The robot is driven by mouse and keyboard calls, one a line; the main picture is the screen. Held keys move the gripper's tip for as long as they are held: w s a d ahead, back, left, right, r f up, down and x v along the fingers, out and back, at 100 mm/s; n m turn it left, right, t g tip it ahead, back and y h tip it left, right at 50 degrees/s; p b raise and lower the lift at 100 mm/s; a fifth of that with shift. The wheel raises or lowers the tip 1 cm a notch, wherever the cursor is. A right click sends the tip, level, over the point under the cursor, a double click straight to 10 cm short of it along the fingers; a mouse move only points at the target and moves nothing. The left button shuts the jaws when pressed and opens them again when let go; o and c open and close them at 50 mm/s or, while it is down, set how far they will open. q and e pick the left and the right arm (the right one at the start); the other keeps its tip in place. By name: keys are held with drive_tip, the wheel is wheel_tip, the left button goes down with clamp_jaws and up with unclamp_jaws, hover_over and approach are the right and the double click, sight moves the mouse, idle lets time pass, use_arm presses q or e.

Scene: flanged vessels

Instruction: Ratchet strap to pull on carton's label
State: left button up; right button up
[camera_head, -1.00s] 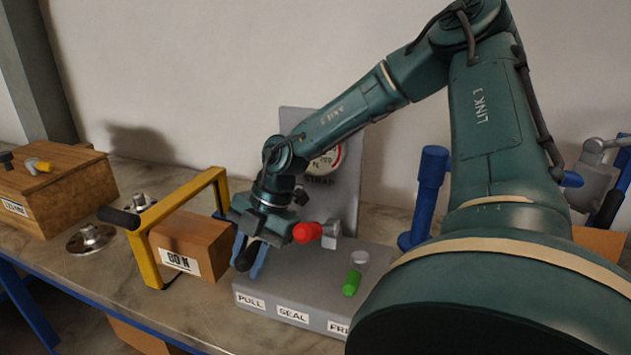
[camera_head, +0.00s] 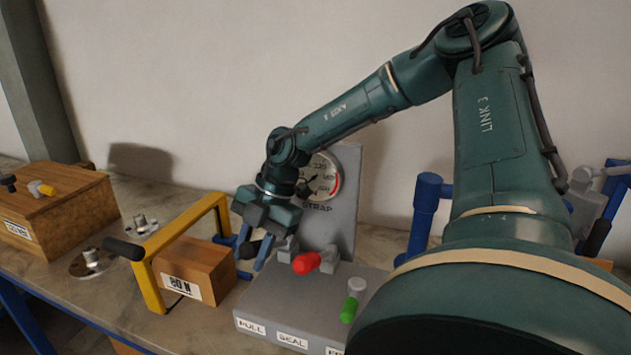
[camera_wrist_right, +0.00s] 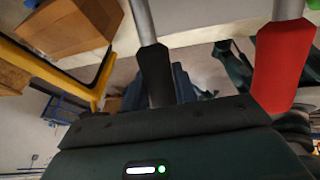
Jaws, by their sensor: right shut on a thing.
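A brown carton (camera_head: 201,267) stands inside a yellow arch (camera_head: 150,287). Its white label (camera_head: 180,286) reads "80 N". Beside it on the right is the grey strapping unit (camera_head: 262,300), with "PULL" and "SEAL" labels along its front and a third partly hidden. A round gauge (camera_head: 325,178) stands on its back plate; its needle reading is too small to tell. My right gripper (camera_head: 263,252) is shut on the black lever handle (camera_head: 249,250), above the PULL side. The black handle (camera_wrist_right: 157,75) also shows in the right wrist view. My left gripper is out of view.
A red handle (camera_head: 306,263) is just right of my right gripper, and a green handle (camera_head: 349,310) lies farther right. A wooden box (camera_head: 75,215) and a metal flange (camera_head: 92,262) are at left. Blue posts (camera_head: 424,215) stand behind my arm.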

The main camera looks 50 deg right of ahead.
idle(0.8)
drive_tip(key=o, duration=1)
drive_tip(key=shift+o, duration=0.2)
drive_tip(key=shift+r, duration=0.1)
drive_tip(key=shift+s+d+r+p, duration=0.1)
drive_tip(key=shift+d+r+p, duration=0.15)
drive_tip(key=shift+r+p, duration=0.35)
drive_tip(key=p+v, duration=0.3)
drive_tip(key=v, duration=0.1)
drive_tip(key=shift+d+r+p, duration=0.2)
drive_tip(key=shift+r+p, duration=0.05)
drive_tip(key=shift+p, duration=0.05)
drive_tip(key=shift+s, duration=0.1)
